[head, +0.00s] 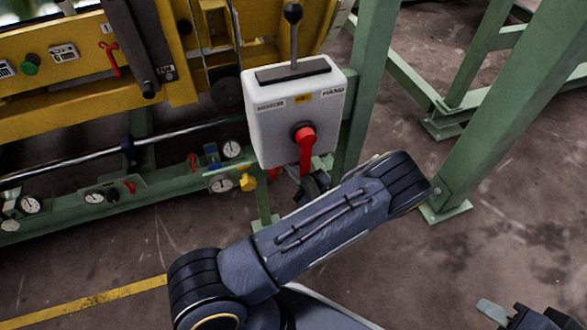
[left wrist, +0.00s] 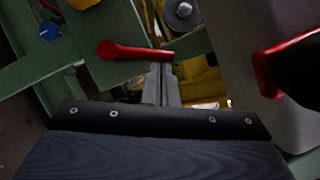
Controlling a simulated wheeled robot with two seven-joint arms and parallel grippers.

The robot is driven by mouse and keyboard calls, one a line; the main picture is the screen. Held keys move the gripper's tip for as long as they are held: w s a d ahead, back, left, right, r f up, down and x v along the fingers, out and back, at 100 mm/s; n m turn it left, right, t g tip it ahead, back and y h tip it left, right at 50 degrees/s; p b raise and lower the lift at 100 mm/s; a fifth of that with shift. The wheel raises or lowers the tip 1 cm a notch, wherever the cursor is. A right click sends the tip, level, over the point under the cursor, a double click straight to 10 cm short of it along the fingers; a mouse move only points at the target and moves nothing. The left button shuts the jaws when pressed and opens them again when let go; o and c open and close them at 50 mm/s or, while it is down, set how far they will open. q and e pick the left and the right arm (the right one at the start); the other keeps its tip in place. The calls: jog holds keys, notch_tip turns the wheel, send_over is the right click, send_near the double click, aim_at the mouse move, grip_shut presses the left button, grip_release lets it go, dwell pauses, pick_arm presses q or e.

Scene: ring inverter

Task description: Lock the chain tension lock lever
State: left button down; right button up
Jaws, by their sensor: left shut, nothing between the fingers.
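In the left wrist view a red lever (left wrist: 135,51) lies nearly level, its round end at the left. My left gripper (left wrist: 165,72) is shut and empty. Its fingertips are right at the lever's free end; I cannot tell whether they touch. In the head view my left forearm crosses the middle, and the left fingertips are hidden below the control box. My right gripper (head: 525,315) is at the lower right corner, partly cut off, with its grey fingers apart and nothing seen between them.
A white control box (head: 295,112) with a black-knobbed stick and a red rotary handle (head: 305,150) stands close above my left wrist. Green posts (head: 365,80) rise behind it. Gauges and small red levers line the green beam (head: 150,190) at left.

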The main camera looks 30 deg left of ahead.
pick_arm(q)
jog(key=shift+s+a+r, duration=0.15)
jog(key=shift+r, duration=0.05)
pick_arm(e)
jog(key=shift+r, duration=0.1)
dwell(0.4)
